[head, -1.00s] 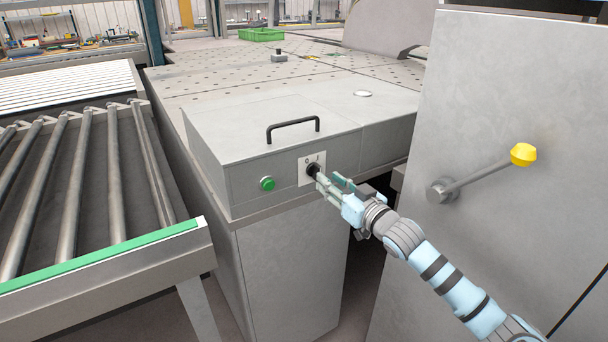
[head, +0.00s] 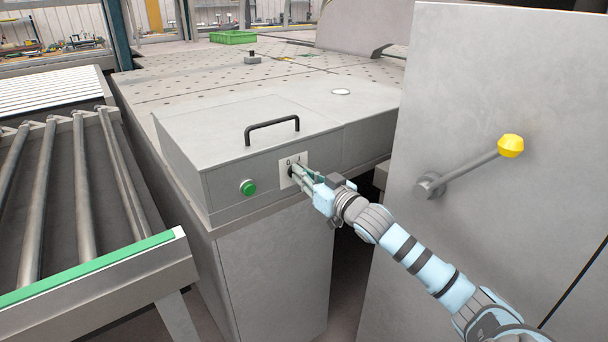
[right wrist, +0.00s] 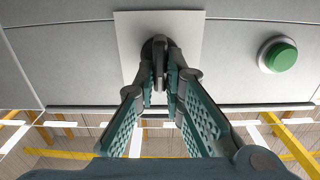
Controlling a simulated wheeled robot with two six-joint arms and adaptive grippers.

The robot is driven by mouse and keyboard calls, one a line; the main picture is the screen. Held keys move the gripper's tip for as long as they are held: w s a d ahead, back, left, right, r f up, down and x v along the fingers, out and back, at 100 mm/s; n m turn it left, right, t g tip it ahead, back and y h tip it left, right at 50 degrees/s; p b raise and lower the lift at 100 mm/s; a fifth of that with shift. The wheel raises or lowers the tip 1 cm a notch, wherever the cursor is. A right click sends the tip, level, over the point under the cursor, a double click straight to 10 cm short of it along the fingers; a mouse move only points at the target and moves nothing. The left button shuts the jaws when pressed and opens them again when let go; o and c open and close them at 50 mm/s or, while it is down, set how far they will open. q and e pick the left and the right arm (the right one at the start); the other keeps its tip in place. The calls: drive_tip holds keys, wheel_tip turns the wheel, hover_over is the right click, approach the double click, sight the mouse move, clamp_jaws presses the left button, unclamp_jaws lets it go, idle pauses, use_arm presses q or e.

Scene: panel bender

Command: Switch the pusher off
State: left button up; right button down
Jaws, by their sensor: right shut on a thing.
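The pusher's switch is a dark rotary knob (right wrist: 160,50) on a white plate (right wrist: 190,28) on the front of the grey box (head: 270,190). The plate also shows in the head view (head: 285,183), with a 0 and an I mark above the knob. My right gripper (right wrist: 160,75) is shut on the knob, one finger on each side of its grip. In the head view my right gripper (head: 300,174) reaches the plate from the lower right and hides most of the knob. The knob's exact angle is hard to tell. My left gripper is not in view.
A green button (head: 248,187) sits left of the plate, and a black handle (head: 272,128) is on the box top. A grey cabinet with a yellow-knobbed lever (head: 510,146) stands at the right. A roller conveyor (head: 85,190) is at the left.

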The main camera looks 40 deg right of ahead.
drive_tip(key=shift+a+n+p, duration=0.2)
drive_tip(key=shift+n+p, duration=1.45)
drive_tip(key=shift+n, duration=1.35)
drive_tip(key=c, duration=1.7)
unclamp_jaws()
drive_tip(key=shift+w+f, duration=0.1)
wheel_tip(320, 180, up, 10)
drive_tip(key=shift+r, duration=0.1)
